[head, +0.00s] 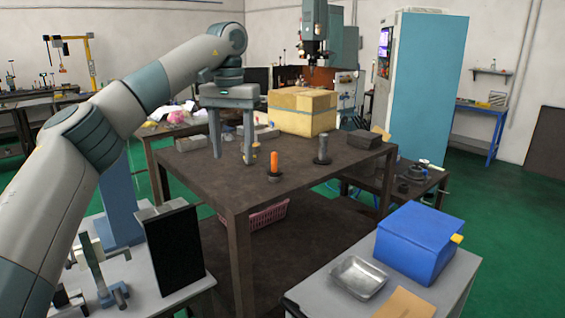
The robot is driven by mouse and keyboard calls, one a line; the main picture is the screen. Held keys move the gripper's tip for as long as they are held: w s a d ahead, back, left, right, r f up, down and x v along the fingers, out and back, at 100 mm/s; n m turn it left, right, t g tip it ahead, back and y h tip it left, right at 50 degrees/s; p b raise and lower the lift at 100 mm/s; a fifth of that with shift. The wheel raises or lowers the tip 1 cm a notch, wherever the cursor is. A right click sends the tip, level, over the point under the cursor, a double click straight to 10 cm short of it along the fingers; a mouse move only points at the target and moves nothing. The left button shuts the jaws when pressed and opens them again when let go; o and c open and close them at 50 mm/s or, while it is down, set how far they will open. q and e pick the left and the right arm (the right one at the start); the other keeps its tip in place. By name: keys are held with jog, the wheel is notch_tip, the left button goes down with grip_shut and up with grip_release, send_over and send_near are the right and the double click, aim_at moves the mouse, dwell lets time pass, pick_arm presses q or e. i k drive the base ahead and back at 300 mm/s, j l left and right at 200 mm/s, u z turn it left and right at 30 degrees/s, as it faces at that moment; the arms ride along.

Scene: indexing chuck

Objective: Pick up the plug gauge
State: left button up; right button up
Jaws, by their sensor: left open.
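Two upright pieces stand on the dark brown table (215,185). One has an orange handle and a dark round foot (274,163); the other is a grey cylinder on a dark round foot (322,150). I cannot tell for certain which is the plug gauge. My left gripper (233,160) points down over the table's left part, to the left of the orange-handled piece. A small yellowish piece (254,148) shows just right of the right finger. My right gripper is out of view.
A cardboard box (303,110) and a dark block (364,139) stand behind the upright pieces. Grey blocks (190,143) lie back left. A blue box (416,242) and a metal tray (359,277) are on the front right table. The brown table's front is clear.

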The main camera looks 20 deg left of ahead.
aim_at(274, 174)
jog(key=i, duration=0.95)
